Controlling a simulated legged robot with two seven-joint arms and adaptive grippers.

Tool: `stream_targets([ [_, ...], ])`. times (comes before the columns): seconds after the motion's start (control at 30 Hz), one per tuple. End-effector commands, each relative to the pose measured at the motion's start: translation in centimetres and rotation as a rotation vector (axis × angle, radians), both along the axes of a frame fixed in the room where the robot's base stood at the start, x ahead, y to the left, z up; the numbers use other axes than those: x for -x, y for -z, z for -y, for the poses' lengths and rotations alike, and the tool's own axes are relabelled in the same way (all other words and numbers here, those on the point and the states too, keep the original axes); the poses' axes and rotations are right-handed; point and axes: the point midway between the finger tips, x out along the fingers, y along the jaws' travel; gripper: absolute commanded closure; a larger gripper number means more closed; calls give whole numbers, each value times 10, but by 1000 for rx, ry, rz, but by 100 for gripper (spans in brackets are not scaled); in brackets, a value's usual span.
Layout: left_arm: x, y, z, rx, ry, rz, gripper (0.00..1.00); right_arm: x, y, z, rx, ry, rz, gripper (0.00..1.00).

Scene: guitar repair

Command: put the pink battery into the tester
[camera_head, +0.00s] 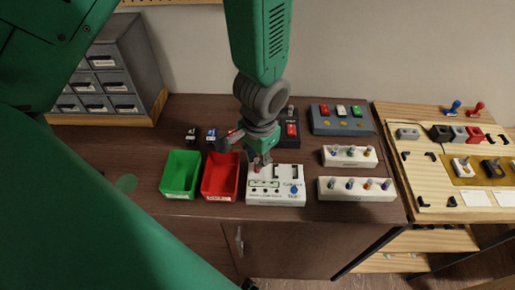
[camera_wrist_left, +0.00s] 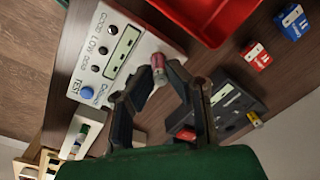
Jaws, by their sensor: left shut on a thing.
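The white tester (camera_head: 276,198) stands near the front edge of the table, with a label and a blue TEST button; it also shows in the left wrist view (camera_wrist_left: 120,50). My left gripper (camera_head: 259,163) points down over the tester's back left part. In the left wrist view my left gripper (camera_wrist_left: 155,82) is shut on the pink battery (camera_wrist_left: 158,69), which sits between its fingertips at the tester's edge. The fingers hide part of the battery, and I cannot tell whether it touches the tester. My right gripper is not in view.
A red bin (camera_head: 221,178) and a green bin (camera_head: 181,174) stand left of the tester. White battery racks (camera_head: 350,157) (camera_head: 357,189) stand to its right. A black device (camera_head: 290,140) and a grey box (camera_head: 342,121) are behind. Small block batteries (camera_wrist_left: 255,57) lie near the red bin.

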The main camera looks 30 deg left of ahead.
Motion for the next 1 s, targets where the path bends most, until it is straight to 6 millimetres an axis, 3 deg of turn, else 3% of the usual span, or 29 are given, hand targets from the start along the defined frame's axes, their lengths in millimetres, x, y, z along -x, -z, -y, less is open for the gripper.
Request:
stream_targets([
  [0.73,0,12,0,0,0,0,100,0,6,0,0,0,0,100],
  [0.8,0,12,0,0,0,0,67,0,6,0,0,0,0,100],
  [1.0,0,12,0,0,0,0,64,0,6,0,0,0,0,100],
])
